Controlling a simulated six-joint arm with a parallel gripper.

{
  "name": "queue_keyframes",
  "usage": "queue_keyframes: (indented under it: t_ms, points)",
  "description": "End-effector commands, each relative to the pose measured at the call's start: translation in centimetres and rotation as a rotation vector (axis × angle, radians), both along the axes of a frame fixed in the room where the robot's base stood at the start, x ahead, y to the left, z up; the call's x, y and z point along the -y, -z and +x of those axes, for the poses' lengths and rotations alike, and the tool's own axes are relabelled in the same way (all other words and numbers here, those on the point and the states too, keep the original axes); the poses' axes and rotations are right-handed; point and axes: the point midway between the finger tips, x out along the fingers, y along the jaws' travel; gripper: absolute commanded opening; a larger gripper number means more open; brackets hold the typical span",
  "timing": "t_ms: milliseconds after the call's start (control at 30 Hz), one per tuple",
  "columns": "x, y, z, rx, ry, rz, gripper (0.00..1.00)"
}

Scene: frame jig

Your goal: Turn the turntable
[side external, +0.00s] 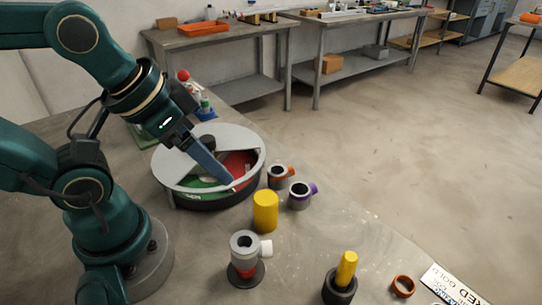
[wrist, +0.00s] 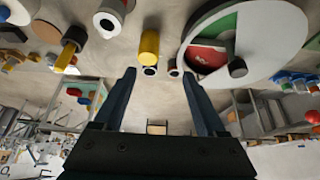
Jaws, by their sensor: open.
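The turntable (side external: 163,172) is a round drum with a dark base, a pale grey top with openings, and red and green sectors showing inside. A dark knob (side external: 207,141) stands on its top. In the wrist view the turntable (wrist: 286,45) is at the upper right, with its knob (wrist: 237,68) near its lower edge. My gripper (side external: 231,184) reaches over the top, its fingers angled down toward the near right rim. I cannot tell whether they touch it. In the wrist view my gripper (wrist: 160,78) has its fingers apart with nothing held between them.
A yellow cylinder (side external: 265,211) and two grey fittings, one orange-marked (side external: 278,176) and one purple-marked (side external: 300,195), stand close right of the turntable. A red-and-grey fitting (side external: 245,262), a yellow peg in a dark holder (side external: 345,270) and an orange ring (side external: 402,286) are nearer the front.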

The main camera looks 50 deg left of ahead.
Motion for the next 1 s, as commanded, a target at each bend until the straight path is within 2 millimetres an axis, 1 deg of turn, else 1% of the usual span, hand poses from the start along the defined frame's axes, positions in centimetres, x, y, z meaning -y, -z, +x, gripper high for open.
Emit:
queue_keyframes:
  t_ms: [67, 167, 267, 367, 433, 600, 700, 800, 900, 1000]
  points:
    - [0.0, -0.6, 0.1, 0.001, 0.012, 0.006, 0.74]
    - [-0.5, -1.6, 1.0, -0.026, 0.001, 0.015, 0.74]
    - [-1.8, -2.3, 2.3, -0.084, -0.049, 0.020, 0.74]
    - [-3.7, -2.6, 3.9, -0.157, -0.120, 0.016, 0.74]
    - [-5.4, -2.5, 4.9, -0.208, -0.176, 0.007, 0.74]
    - [-10.1, -1.4, 6.8, -0.333, -0.321, -0.035, 0.74]
    - [-12.7, -0.3, 7.2, -0.392, -0.397, -0.068, 0.74]
    - [-14.6, 0.8, 7.2, -0.433, -0.460, -0.096, 0.74]
    - [-15.7, 1.8, 6.9, -0.463, -0.501, -0.119, 0.74]
    - [-16.1, 2.4, 6.5, -0.478, -0.520, -0.130, 0.74]
